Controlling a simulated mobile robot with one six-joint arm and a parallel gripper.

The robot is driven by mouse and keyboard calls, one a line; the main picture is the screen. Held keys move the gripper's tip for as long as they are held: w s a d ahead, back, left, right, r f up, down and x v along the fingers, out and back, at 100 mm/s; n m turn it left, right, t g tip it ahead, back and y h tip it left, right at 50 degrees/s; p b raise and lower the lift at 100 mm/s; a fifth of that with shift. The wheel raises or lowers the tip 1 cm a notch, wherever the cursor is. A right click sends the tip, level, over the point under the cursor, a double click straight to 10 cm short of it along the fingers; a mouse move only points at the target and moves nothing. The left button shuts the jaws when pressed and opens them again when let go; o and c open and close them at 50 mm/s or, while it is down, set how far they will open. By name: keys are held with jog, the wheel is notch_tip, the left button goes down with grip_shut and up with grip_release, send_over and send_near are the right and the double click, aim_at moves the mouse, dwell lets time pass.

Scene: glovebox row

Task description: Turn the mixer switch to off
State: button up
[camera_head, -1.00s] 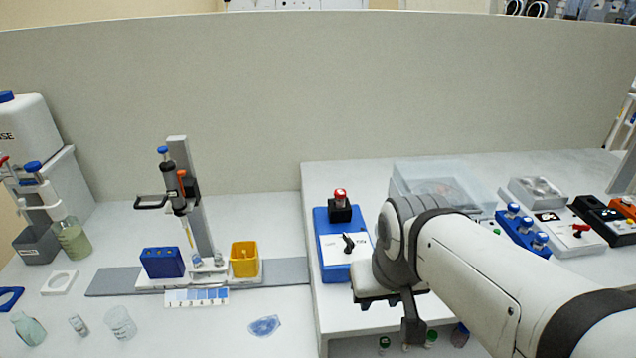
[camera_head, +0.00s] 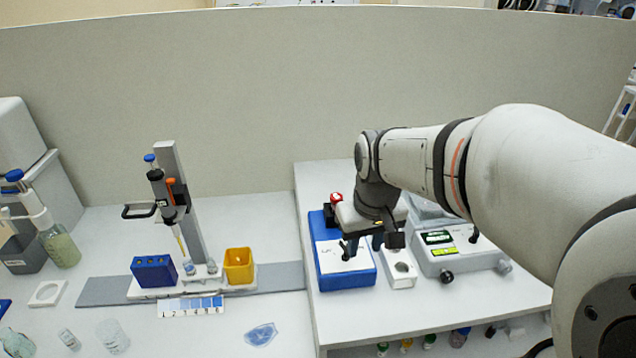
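The blue box with a white top panel (camera_head: 345,281), which looks like the mixer, stands at the left of the raised bench. Its small black switch knob (camera_head: 345,252) is on the panel, with small lettering too blurred to read surely. My gripper (camera_head: 363,246) hangs over the right side of the box, pointing down, just right of the knob. Its two dark fingers look apart with nothing between them. Whether a finger touches the knob cannot be told.
A white holder (camera_head: 401,279) and a grey instrument with green displays (camera_head: 454,260) stand close on the right. A yellow bin (camera_head: 239,265), a blue rack (camera_head: 154,271) and a pipette stand (camera_head: 183,205) are left on the lower table. Small bottles sit under the bench.

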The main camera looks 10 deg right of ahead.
jog(key=n+g+p, duration=0.2)
send_over(346, 244)
notch_tip(346, 244, down, 4)
jog(key=shift+s+f, duration=0.1)
jog(key=shift+f+p, duration=0.3)
jog(key=shift+f, duration=3.6)
